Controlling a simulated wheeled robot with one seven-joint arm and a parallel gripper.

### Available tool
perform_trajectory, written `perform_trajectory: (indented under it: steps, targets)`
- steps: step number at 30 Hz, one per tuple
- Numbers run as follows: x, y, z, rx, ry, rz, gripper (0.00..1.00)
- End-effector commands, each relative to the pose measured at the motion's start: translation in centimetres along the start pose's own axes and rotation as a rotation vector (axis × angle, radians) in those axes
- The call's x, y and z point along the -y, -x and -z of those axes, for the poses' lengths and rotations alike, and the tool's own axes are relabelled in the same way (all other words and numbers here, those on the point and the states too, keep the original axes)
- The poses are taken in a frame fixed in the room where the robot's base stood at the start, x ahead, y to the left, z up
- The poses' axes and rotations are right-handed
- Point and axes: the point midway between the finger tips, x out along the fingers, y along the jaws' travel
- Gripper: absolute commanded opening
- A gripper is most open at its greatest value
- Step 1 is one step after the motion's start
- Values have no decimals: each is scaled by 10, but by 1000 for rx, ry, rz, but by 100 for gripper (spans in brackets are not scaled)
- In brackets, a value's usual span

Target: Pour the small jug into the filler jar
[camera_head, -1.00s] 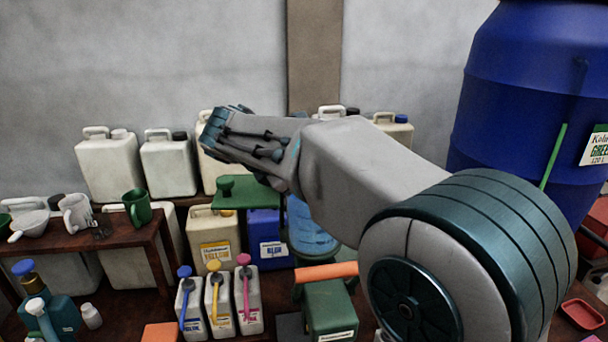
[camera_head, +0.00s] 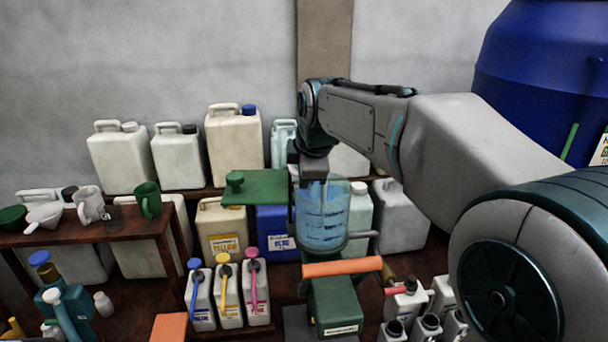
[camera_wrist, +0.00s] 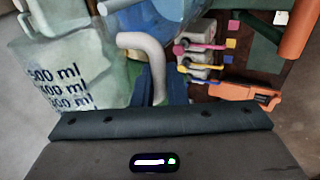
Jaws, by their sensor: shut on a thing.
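In the wrist view, a pale translucent jug (camera_wrist: 60,85) with dark ml marks fills the left side. It appears to be the small jug. In the head view my gripper (camera_head: 313,170) hangs just above a round translucent jar (camera_head: 322,225) with blue contents and level lines, apparently the filler jar. A pale bluish piece (camera_head: 284,135) shows left of my wrist; I cannot tell whether it is the jug. No stream is visible.
A green plate with a knob (camera_head: 255,188) stands beside the jar. A green box (camera_head: 335,310) with an orange bar (camera_head: 342,268) is in front. Several canisters line the back. A shelf at left holds a green mug (camera_head: 148,200). A blue drum (camera_head: 530,75) stands at right.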

Motion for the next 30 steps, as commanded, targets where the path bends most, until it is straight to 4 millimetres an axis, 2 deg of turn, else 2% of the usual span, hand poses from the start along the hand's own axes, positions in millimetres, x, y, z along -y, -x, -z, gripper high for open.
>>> perform_trajectory:
  steps: [13,30]
  targets:
    - [-7,11,-6,-217,-126,-4,0]
    - [-10,17,-6,-298,-170,-1,0]
